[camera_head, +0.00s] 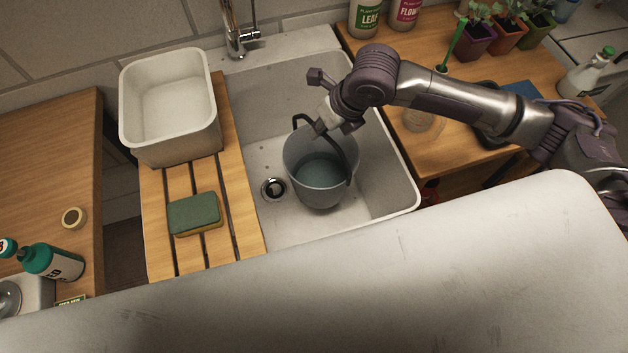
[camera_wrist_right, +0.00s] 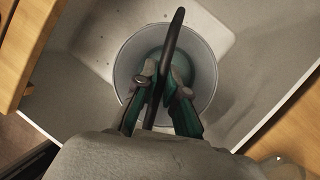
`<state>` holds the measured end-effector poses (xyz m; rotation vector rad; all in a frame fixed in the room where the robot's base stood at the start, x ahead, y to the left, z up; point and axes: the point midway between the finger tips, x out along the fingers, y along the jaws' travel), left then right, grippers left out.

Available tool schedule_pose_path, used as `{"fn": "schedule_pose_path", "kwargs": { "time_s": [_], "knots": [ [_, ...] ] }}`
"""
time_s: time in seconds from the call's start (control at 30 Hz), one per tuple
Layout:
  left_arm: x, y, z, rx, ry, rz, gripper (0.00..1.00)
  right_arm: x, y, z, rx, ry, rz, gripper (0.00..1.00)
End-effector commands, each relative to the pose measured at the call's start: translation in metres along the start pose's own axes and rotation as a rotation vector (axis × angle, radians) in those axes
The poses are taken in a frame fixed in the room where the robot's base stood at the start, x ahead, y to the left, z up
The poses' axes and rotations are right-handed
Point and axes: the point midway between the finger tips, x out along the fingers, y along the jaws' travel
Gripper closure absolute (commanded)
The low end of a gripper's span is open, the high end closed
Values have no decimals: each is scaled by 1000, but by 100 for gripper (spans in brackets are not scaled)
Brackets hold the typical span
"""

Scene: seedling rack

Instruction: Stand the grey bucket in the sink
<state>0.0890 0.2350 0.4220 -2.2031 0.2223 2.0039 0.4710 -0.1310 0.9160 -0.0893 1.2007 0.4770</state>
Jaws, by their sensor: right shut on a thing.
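The grey bucket (camera_head: 320,180) is inside the white sink (camera_head: 384,200), to the right of the drain, and looks upright. I cannot tell whether its base touches the sink floor. Its dark handle stands up over the rim. My right gripper (camera_head: 325,122) is above the bucket, shut on the handle. In the right wrist view the fingertips of my right gripper (camera_wrist_right: 165,92) close on the dark handle, with the bucket (camera_wrist_right: 206,62) open below. My left gripper is out of view.
A slatted wooden board (camera_head: 157,215) spans the sink's left side, bearing a white tub (camera_head: 170,148) and a green sponge (camera_head: 194,213). The tap (camera_head: 237,38) stands behind. A wooden counter (camera_head: 465,130) with bottles and potted seedlings is at right. The sink floor left of the bucket is clear.

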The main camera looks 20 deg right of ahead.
Motion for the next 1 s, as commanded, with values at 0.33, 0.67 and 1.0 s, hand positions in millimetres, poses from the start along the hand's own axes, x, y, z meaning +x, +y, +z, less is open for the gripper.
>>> {"fn": "schedule_pose_path", "kwargs": {
  "time_s": [0.33,0.67,1.0],
  "knots": [
    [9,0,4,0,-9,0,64,21,-3,-10,5,-2,23,100],
    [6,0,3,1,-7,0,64,53,-10,-21,4,-7,22,100],
    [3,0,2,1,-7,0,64,84,-15,-35,6,-4,23,100]
  ]
}}
